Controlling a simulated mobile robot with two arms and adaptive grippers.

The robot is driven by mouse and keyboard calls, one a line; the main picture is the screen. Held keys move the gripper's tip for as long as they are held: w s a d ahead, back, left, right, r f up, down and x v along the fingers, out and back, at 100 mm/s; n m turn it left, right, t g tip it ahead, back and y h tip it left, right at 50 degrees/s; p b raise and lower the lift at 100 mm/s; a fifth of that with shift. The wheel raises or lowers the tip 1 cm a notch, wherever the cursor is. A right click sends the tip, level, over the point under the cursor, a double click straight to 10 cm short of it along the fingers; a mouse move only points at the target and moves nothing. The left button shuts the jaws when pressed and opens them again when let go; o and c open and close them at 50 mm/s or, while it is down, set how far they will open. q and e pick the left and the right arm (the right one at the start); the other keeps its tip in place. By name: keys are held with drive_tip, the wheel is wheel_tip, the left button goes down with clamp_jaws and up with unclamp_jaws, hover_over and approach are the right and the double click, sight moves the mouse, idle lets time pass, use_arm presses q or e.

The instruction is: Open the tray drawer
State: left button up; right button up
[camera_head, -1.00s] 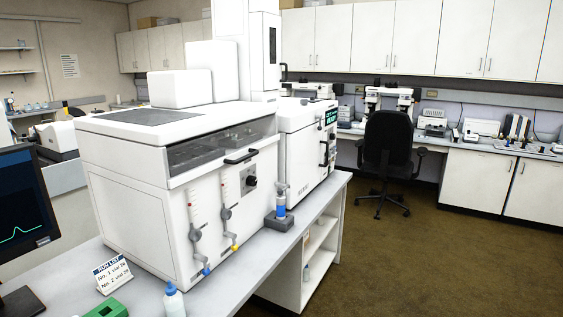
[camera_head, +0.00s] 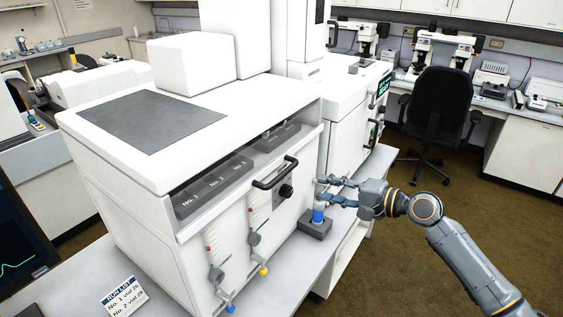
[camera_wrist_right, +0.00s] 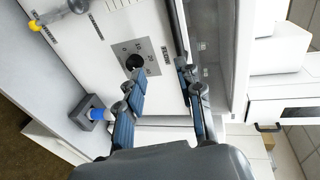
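The white instrument (camera_head: 112,200) stands on the bench with the tray drawer at its upper front. The drawer's black bar handle (camera_head: 275,173) sticks out from the front, above a round knob (camera_head: 286,191). The drawer looks closed. My right gripper (camera_head: 321,188) is open and empty, to the right of the handle and apart from it. In the right wrist view the open fingers (camera_wrist_right: 161,72) point towards the knob plate (camera_wrist_right: 152,54) and the dark handle bar (camera_wrist_right: 178,28). My left gripper is not in view.
Two vertical tubes with valves (camera_head: 253,238) run down the instrument's front. A second white instrument (camera_head: 345,118) stands just behind.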

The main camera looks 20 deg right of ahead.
sight(286, 174)
wheel_tip(286, 174, up, 4)
drive_tip(key=s+a+f, duration=0.1)
drive_tip(key=s, duration=0.1)
drive_tip(key=shift+y, duration=0.3)
drive_tip(key=p+x, duration=0.1)
drive_tip(key=x, duration=0.3)
drive_tip(key=p+x, duration=0.2)
drive_tip(key=x, duration=0.2)
drive_tip(key=p+x, duration=0.1)
drive_tip(key=x, duration=0.3)
drive_tip(key=shift+w+a+r+p, duration=0.1)
drive_tip(key=shift+w+r+p, duration=0.1)
drive_tip(key=shift+w+p, duration=0.25)
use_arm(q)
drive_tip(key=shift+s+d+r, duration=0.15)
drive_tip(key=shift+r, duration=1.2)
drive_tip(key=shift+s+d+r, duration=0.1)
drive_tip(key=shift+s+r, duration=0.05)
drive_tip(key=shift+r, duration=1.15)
use_arm(e)
drive_tip(key=shift+x, duration=0.75)
drive_tip(key=shift+f, duration=0.15)
drive_tip(key=shift+c, duration=0.6)
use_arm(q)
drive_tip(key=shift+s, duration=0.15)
use_arm(e)
clamp_jaws()
